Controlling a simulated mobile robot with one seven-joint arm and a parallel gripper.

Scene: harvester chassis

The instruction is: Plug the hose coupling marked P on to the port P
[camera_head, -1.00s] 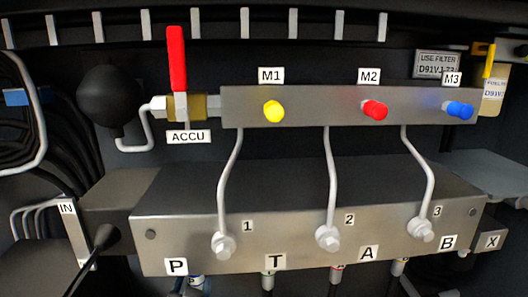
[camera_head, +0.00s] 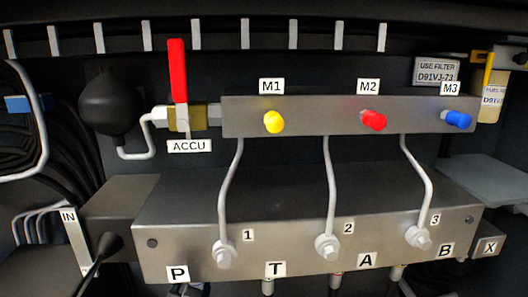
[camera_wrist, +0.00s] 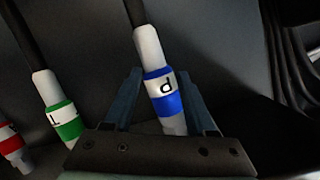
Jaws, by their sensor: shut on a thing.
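The hose coupling marked P (camera_wrist: 163,95) shows in the wrist view, grey with a blue and white band, its hose running up out of the frame. My gripper (camera_wrist: 160,80) has a dark finger on each side of this coupling and is shut on it. In the head view the label P (camera_head: 177,274) sits at the lower left of the grey manifold block (camera_head: 190,240). Port P itself is not seen; the underside of the block is hidden. Whether the coupling touches the port cannot be told.
In the wrist view a green-banded coupling marked T (camera_wrist: 62,120) and a red-banded coupling (camera_wrist: 9,142) stand to the left.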

